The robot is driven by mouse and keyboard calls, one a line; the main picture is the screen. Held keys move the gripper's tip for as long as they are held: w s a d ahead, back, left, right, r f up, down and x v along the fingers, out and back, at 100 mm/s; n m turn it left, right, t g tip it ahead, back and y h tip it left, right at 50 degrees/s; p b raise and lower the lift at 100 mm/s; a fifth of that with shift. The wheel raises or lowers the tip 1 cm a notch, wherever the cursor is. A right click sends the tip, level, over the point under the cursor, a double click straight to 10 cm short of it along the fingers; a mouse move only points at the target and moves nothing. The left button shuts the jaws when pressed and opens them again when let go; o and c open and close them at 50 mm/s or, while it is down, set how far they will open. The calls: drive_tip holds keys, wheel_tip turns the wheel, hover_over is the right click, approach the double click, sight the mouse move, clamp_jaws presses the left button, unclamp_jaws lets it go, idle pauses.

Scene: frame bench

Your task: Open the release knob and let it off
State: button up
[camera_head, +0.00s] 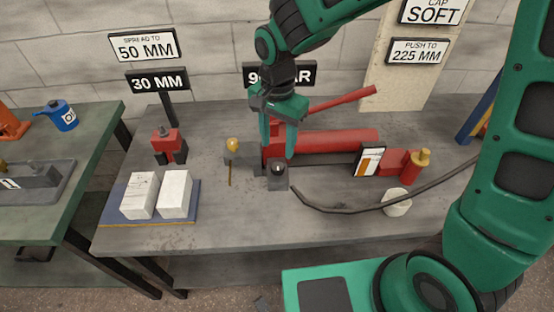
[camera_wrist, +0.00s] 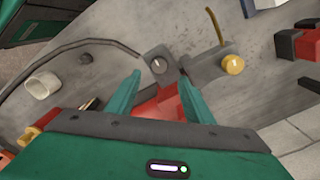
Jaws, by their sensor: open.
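A dark round knob (camera_head: 278,168) sits on a small grey block at the front end of the red hand pump (camera_head: 330,143). In the wrist view the knob (camera_wrist: 158,65) shows a pale mark on its top. My gripper (camera_head: 277,152) is open and empty, fingers pointing down close above and behind the knob. In the wrist view the fingertips (camera_wrist: 159,79) stand apart, with the knob just beyond the gap between them. I cannot tell the exact height gap. A brass ball (camera_head: 233,144) on a grey block stands left of the knob; it also shows in the wrist view (camera_wrist: 233,64).
The pump's red lever (camera_head: 342,99) rises to the right behind my gripper. A black hose (camera_head: 350,210) curves along the bench at right, near a white cup (camera_head: 397,203). Two white blocks (camera_head: 174,194) and a red-black tool (camera_head: 167,146) stand left. The front bench middle is clear.

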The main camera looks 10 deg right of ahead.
sight(278, 165)
wheel_tip(278, 165, down, 8)
drive_tip(key=shift+r, duration=0.15)
idle(0.3)
drive_tip(key=c, duration=1)
